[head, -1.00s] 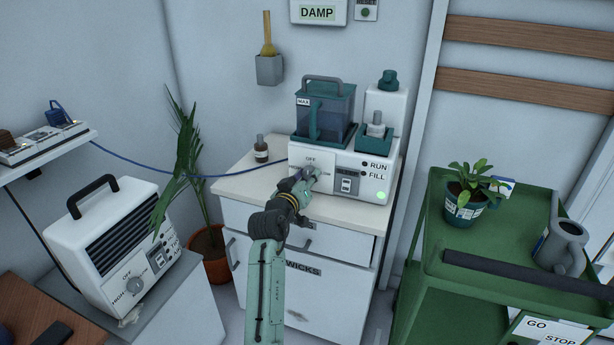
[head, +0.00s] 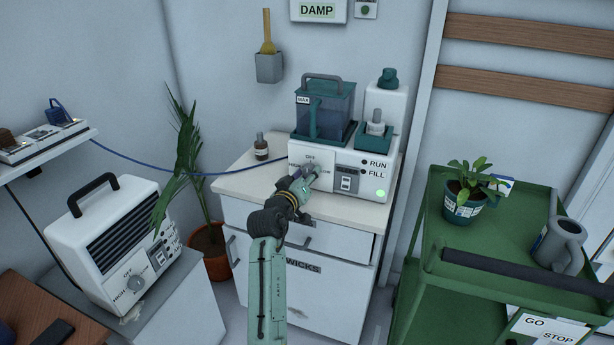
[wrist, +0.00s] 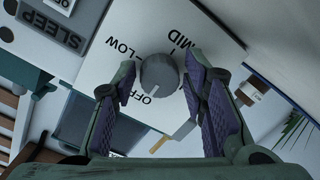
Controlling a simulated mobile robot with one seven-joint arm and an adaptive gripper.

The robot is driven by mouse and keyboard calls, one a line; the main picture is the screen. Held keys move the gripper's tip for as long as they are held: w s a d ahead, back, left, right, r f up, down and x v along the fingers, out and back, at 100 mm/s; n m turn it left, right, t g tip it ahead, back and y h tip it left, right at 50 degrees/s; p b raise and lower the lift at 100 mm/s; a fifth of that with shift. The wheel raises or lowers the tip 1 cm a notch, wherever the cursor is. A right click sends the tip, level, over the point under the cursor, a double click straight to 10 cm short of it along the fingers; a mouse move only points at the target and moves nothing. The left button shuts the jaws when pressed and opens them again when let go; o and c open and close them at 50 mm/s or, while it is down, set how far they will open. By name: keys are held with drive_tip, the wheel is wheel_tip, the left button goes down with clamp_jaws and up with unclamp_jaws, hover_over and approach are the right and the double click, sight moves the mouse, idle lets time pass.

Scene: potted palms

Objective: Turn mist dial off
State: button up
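The mist dial (wrist: 160,75) is a round grey knob on the white front of the mist machine (head: 362,168). In the wrist view it sits between the two fingers of my gripper (wrist: 162,78), with labels LOW, MID and OFF around it. My gripper, also in the head view (head: 305,178), is open, with a purple-padded finger on each side of the knob. I cannot tell whether the pads touch it. The OFF label (head: 310,157) is above the dial in the head view. A green light (head: 381,194) glows at the machine's lower right.
The machine stands on a cream-topped cabinet (head: 238,186) with a small brown bottle (head: 261,147) to its left. A white heater (head: 115,240) with its own dial is at left. A potted palm (head: 207,240) stands between. A green cart (head: 405,285) is at right.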

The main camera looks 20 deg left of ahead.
drive_tip(key=shift+o, duration=0.8)
drive_tip(key=s+r, duration=0.1)
drive_tip(key=s, duration=1.1)
drive_tip(key=shift+a, duration=0.2)
drive_tip(key=shift+r, duration=0.2)
